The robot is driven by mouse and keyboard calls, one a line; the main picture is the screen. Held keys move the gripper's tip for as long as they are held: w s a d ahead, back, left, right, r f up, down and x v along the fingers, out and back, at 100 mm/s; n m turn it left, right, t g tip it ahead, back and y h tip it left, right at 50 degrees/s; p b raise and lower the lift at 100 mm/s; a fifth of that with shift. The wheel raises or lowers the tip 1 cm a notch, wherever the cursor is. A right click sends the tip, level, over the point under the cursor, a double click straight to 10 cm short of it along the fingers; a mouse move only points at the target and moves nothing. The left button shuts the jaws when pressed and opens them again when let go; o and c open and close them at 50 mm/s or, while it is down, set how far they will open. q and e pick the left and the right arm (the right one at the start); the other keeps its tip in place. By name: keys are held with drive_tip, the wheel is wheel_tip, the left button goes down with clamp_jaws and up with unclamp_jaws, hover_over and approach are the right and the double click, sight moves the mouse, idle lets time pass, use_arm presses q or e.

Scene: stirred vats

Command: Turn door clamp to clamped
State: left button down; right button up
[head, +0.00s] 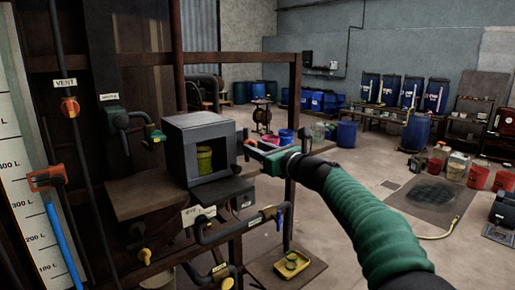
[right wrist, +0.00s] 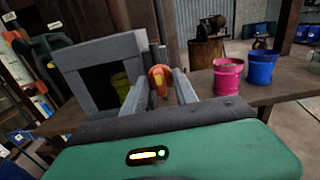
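A grey box (head: 172,150) with an open front stands on a shelf, with a yellow-green container (head: 204,160) inside. In the right wrist view the box (right wrist: 88,52) is at the left, its container (right wrist: 121,88) partly hidden. An orange handle (right wrist: 160,78), which looks like the door clamp, stands beside the box's right side. My right gripper (head: 256,147) is beside the box's right side. Its fingers (right wrist: 168,84) are apart, with the orange handle between or just beyond them; contact cannot be told. My left gripper is not in view.
Pipes with a yellow valve handle (head: 145,256) run below the box.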

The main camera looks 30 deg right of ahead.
clamp_jaws()
drive_tip(key=n+b, duration=0.4)
drive_tip(key=n, duration=0.1)
drive_tip(key=n+b, duration=0.4)
drive_tip(key=n, duration=0.2)
drive_tip(key=f+n+b, duration=0.1)
drive_tip(key=n+b, duration=0.4)
drive_tip(key=n, duration=0.1)
drive_tip(key=shift+a, duration=0.15)
idle(0.4)
drive_tip(key=shift+n, duration=0.4)
drive_tip(key=shift+c, duration=0.2)
unclamp_jaws()
drive_tip(key=shift+o, duration=0.7)
drive_tip(key=shift+r, duration=0.15)
